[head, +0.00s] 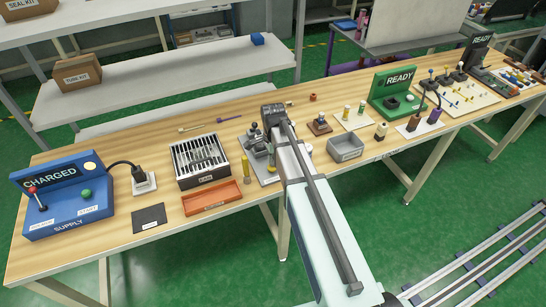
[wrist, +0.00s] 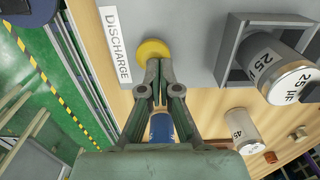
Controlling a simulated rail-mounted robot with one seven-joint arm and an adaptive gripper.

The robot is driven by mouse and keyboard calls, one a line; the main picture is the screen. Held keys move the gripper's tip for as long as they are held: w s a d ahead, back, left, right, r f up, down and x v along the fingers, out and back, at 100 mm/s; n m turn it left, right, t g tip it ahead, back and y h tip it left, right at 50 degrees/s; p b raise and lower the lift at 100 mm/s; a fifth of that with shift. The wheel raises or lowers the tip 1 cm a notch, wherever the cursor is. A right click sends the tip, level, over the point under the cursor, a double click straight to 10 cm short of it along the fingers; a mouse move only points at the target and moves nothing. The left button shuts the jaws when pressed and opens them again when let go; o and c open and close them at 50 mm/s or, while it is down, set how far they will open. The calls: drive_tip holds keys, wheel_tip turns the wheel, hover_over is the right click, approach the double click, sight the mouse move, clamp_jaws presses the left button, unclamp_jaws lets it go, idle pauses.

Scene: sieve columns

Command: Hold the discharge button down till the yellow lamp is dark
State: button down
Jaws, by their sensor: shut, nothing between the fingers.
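In the wrist view, a round yellow button (wrist: 153,50) sits on a grey panel beside a white label (wrist: 115,46) reading DISCHARGE. My gripper (wrist: 158,68) is shut and empty, its fingertips at the near edge of the button. I cannot tell whether they touch it or how far it is pressed. In the head view, a blue supply box (head: 66,208) stands at the left end of the bench under a CHARGED sign. A round pale-yellow lamp (head: 90,166) beside that sign looks bright. My arm hides the fingertips and the button in the head view.
In the wrist view, a grey holder with a 25 µF cylinder (wrist: 290,82) stands right of the fingers, and another cylinder (wrist: 243,127) lies lower. In the head view, a slotted box (head: 209,184), orange tray (head: 211,200) and grey bin (head: 345,154) flank my arm.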

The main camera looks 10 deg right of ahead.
wheel_tip(320, 180, down, 2)
drive_tip(key=shift+f+b, duration=0.1)
drive_tip(key=shift+b, duration=0.6)
drive_tip(key=shift+s, duration=0.2)
drive_tip(key=shift+s+f, duration=0.1)
drive_tip(key=shift+f, duration=0.05)
idle(0.7)
wheel_tip(320, 180, up, 6)
drive_tip(key=p, duration=0.3)
drive_tip(key=shift+p, duration=0.3)
drive_tip(key=shift+r+b, duration=0.35)
drive_tip(key=shift+b, duration=0.45)
wheel_tip(320, 180, up, 9)
drive_tip(key=b, duration=0.2)
drive_tip(key=shift+f, duration=0.2)
